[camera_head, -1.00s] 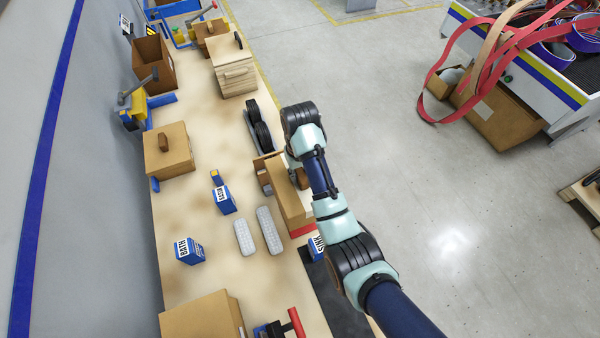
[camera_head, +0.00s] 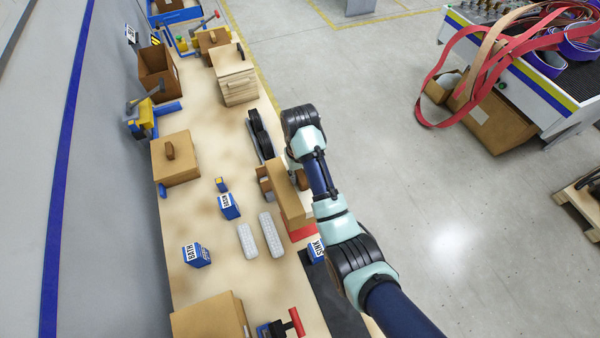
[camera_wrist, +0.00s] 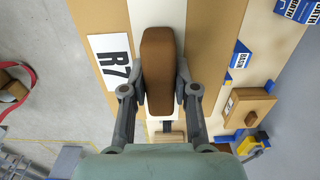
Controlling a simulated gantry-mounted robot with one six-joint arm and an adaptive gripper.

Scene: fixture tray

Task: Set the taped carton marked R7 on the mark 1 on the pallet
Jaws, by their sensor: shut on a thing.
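The tan taped carton (camera_head: 289,202) is at the right edge of the bench in the head view. The wrist view shows the carton's top (camera_wrist: 98,18) close below, with a pale tape strip and a white label reading R7 (camera_wrist: 113,62). My gripper (camera_wrist: 159,92) is shut on the brown handle (camera_wrist: 158,60) on the carton's top, one finger on each side. In the head view my wrist hides part of the carton. A wooden pallet (camera_head: 580,212) shows partly at the right edge, on the floor. No mark 1 is visible on it.
Blue boxes (camera_head: 229,207), (camera_head: 196,255), pale grey trays (camera_head: 247,241), a handled box (camera_head: 177,160) and a black part (camera_head: 260,134) crowd the bench. A red area (camera_head: 302,233) shows beside the carton's near end. The floor (camera_head: 430,190) between bench and pallet is clear.

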